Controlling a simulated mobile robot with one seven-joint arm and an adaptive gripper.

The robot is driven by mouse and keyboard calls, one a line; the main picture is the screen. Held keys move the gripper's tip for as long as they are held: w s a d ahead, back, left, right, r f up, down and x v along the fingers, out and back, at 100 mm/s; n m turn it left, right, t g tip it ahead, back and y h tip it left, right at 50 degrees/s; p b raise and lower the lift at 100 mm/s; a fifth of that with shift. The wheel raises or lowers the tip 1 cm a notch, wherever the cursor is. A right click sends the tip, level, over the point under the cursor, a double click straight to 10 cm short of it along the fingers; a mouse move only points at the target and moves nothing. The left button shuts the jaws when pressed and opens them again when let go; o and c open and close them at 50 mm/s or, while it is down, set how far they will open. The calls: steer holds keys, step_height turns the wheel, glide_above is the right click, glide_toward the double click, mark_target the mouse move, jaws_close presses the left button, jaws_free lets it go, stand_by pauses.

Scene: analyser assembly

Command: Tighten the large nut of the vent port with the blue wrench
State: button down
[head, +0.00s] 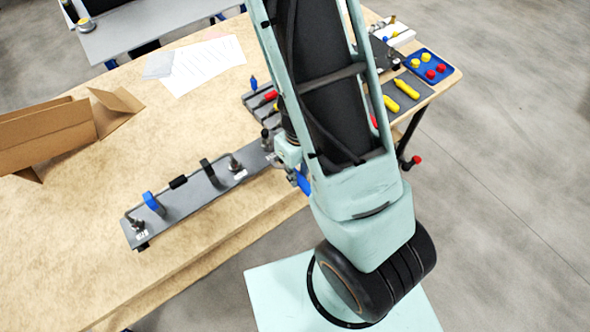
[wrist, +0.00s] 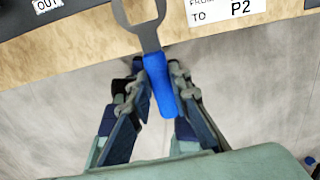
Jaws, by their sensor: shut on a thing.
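My gripper (wrist: 157,88) is shut on the blue handle of the blue wrench (wrist: 162,88) in the wrist view. The wrench's grey open-ended head points away from my gripper, over the bench edge and the dark plate. What its jaws face is cut off by the top of the picture. In the head view my gripper (head: 302,181) is mostly hidden behind my arm, at the bench's front edge. A long grey plate (head: 190,208) carries a pipe and several fittings. I cannot make out the vent port or its large nut.
A blue clip (head: 152,202) and black clips hold the pipe. White labels, one reading P2 (wrist: 240,10), lie near the wrench head. A cardboard box (head: 50,135), papers (head: 205,65), yellow tools (head: 406,88) and a blue tray (head: 428,66) are on the bench (head: 100,245).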

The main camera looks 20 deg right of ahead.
steer(key=shift+s+d+r, duration=0.2)
steer(key=shift+s+r, duration=0.2)
steer(key=shift+s, duration=0.1)
step_height(320, 180, up, 3)
steer(key=p, duration=0.3)
steer(key=shift+w+r+b, duration=0.1)
steer(key=shift+r+b, duration=0.2)
steer(key=shift+r, duration=1.65)
